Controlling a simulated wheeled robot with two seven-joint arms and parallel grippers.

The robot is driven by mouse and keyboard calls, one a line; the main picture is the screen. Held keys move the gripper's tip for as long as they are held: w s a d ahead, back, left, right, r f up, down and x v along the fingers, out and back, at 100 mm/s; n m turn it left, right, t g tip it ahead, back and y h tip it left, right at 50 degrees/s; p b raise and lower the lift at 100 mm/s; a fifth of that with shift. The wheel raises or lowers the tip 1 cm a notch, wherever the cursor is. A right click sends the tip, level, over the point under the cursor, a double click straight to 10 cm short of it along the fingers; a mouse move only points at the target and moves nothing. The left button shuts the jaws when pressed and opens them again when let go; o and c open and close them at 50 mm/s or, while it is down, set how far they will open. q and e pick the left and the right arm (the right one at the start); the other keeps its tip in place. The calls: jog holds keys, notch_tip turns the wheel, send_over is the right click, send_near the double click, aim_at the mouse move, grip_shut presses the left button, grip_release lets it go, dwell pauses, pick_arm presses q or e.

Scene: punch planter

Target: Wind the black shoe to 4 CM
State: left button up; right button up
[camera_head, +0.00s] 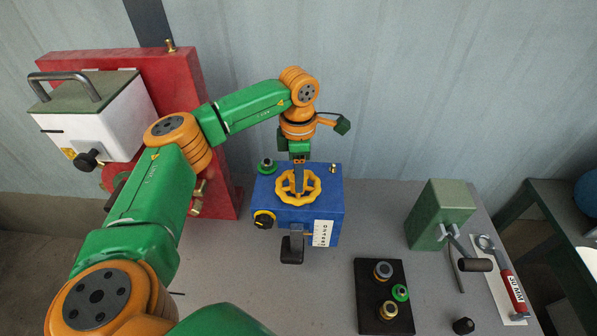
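A blue box (265,190) stands on the grey table with a yellow handwheel (283,190) on its top. A black shoe (292,250) sticks out from the front of the box. A white scale (323,233) is beside the shoe on its right; its marks are too small to read surely. My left gripper (299,172) points down over the wheel from behind, its fingertips at or just above the wheel's middle. I cannot tell whether it touches the wheel or whether its fingers are closed. My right gripper is not in view.
A black knob (263,219) is on the box's left front. A red stand (185,80) with a white unit (95,125) rises at left. A black tray (370,308) with round parts, a green block (440,208) and a red-handled tool (513,290) lie at right.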

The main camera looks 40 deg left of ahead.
pick_arm(q)
grip_shut()
jog(key=n, duration=1)
jog(key=shift+n+b, duration=0.3)
jog(key=shift+b, duration=0.05)
jog(key=n, duration=1)
jog(key=shift+n, duration=0.3)
jog(key=o, duration=1.3)
grip_release()
